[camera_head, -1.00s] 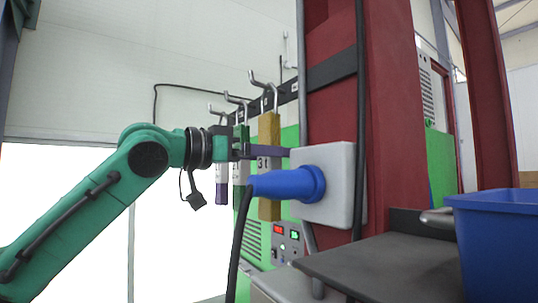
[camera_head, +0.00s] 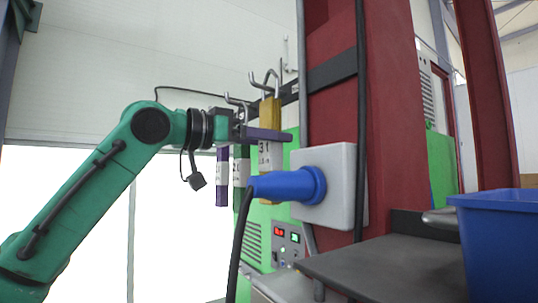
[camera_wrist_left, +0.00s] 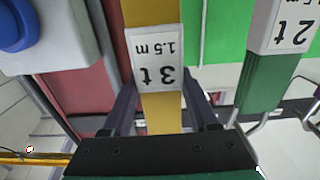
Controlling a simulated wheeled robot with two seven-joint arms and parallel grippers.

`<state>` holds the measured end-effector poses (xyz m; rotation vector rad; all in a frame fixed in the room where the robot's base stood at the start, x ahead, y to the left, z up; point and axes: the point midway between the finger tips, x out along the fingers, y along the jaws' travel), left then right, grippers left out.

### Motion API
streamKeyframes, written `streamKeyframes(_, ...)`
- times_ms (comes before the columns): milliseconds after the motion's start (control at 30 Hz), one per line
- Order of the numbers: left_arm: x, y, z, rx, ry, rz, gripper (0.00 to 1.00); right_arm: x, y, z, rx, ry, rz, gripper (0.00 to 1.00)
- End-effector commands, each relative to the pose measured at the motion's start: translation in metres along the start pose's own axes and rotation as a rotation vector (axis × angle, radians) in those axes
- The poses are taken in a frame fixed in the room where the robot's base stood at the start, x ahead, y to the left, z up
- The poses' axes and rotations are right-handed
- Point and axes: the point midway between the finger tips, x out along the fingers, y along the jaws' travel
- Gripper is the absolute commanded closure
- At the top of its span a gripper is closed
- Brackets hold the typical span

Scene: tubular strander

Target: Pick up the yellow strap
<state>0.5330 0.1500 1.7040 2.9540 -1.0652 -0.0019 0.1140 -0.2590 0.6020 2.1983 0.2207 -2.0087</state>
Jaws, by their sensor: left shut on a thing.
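The yellow strap (camera_head: 269,112), with a white label reading 3 t, hangs upright near the hooks on the red column. My left gripper (camera_head: 265,135) is shut on it around the label height. In the left wrist view the yellow strap (camera_wrist_left: 155,75) passes between the two dark fingers (camera_wrist_left: 157,105). In the head view the fingers cover part of the strap, and its lower end is partly behind the blue plug. I cannot tell whether its top loop still touches its hook. My right gripper is not in view.
A green strap (camera_head: 241,168) and a purple strap (camera_head: 222,180) hang just left. A grey socket box (camera_head: 342,165) with a blue plug (camera_head: 290,185) stands close on the right. A blue bin (camera_head: 500,235) is at far right.

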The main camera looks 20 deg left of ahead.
Motion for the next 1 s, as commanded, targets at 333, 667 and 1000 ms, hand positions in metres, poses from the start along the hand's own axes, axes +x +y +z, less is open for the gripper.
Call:
streamKeyframes(333,-0.086,0.000,0.004,0.000,0.008,0.001,1.00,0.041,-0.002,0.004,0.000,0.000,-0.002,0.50)
streamKeyframes(667,-0.172,0.001,-0.001,0.001,0.004,0.001,1.00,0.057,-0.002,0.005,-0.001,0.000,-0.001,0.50)
streamKeyframes(1000,-0.181,0.000,-0.002,0.001,0.002,0.001,1.00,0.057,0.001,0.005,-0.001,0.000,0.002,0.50)
